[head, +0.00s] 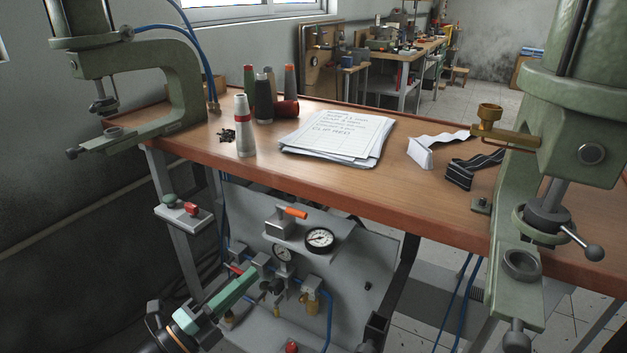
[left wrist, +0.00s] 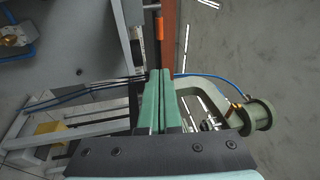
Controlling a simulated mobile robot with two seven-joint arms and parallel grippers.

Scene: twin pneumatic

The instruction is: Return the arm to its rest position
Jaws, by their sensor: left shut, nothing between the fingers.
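My left gripper (head: 256,268) comes in from the lower left in the head view, in front of the grey pneumatic panel under the bench. Its two green fingers are shut and empty. In the left wrist view the fingers (left wrist: 160,76) lie side by side, with nothing between them. I cannot tell whether the fingertips touch the panel fittings behind them. My right gripper is not in view.
The panel carries an orange-handled valve (head: 292,212) and a gauge (head: 320,240). The wooden bench (head: 420,205) is above. Green presses stand at left (head: 190,85) and right (head: 575,130). A button box (head: 184,212) hangs left.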

